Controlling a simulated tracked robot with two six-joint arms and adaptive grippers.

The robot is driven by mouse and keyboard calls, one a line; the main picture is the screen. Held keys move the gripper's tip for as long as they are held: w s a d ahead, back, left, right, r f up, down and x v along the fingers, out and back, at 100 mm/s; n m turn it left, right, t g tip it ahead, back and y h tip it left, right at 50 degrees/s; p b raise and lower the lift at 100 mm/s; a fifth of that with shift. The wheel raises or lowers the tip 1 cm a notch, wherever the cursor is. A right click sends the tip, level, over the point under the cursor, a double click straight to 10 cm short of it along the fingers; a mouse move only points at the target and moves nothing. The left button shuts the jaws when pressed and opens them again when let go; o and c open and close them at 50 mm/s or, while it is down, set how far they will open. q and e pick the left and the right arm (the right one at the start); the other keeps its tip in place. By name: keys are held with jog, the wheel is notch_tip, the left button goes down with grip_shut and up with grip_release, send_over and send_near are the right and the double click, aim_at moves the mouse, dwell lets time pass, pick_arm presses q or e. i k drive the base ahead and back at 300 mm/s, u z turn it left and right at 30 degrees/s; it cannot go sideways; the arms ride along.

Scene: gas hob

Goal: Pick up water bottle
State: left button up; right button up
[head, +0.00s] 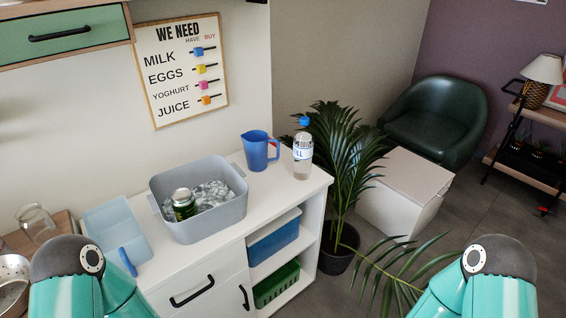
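A clear water bottle (303,154) with a blue cap and a pale label stands upright at the right end of the white cabinet top (285,190). It is just right of a blue jug (257,151). No part of me is near the bottle.
A grey tub (160,215) of ice holds a green can (183,204). A light blue tray (118,228) lies left of it. A potted palm (345,165) stands right of the cabinet, its leaves close to the bottle. A white box (400,195) stands farther right.

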aim_at(303, 147)
jog(key=z, duration=0.05)
jog(key=k, duration=0.4)
jog(key=z, duration=0.25)
jog(key=i, duration=0.95)
jog(key=u, duration=1.55)
jog(key=i, duration=0.2)
jog(key=u, duration=2.05)
jog(key=k, duration=0.95)
jog(key=u, duration=0.05)
